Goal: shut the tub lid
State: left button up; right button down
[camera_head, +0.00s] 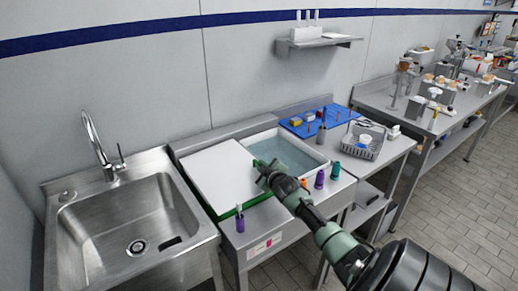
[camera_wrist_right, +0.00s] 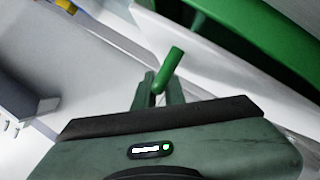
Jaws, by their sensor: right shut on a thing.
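The tub (camera_head: 322,152) is set in a metal counter, and bluish water (camera_head: 290,152) shows in its open right part. The flat white lid (camera_head: 212,160) covers the left part; a green strip (camera_head: 262,216) runs along the front there. My right gripper (camera_head: 264,170) is over the tub near the lid's right edge. In the right wrist view its fingers (camera_wrist_right: 157,95) are shut on a short green handle (camera_wrist_right: 171,66), whose end sticks out beyond them. Where the handle joins the lid is hidden. My left gripper is in neither view.
A steel sink (camera_head: 92,235) is at left. Purple bottles (camera_head: 320,180) and a teal bottle (camera_head: 336,170) stand at the tub's front right; another purple one (camera_head: 240,222) is at front left. A blue mat (camera_head: 343,115) and grey basket (camera_head: 358,149) lie behind right.

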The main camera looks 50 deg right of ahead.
jog(key=shift+d+f, duration=0.15)
jog(key=shift+f, duration=0.55)
jog(key=shift+s+f, duration=0.1)
jog(key=c, duration=1.5)
grip_release()
jog(key=shift+s, duration=0.15)
jog(key=shift+s+a, duration=0.25)
jog(key=shift+a, duration=0.05)
jog(key=v, duration=0.7)
jog(key=shift+d+b, duration=0.1)
jog(key=shift+b, duration=0.25)
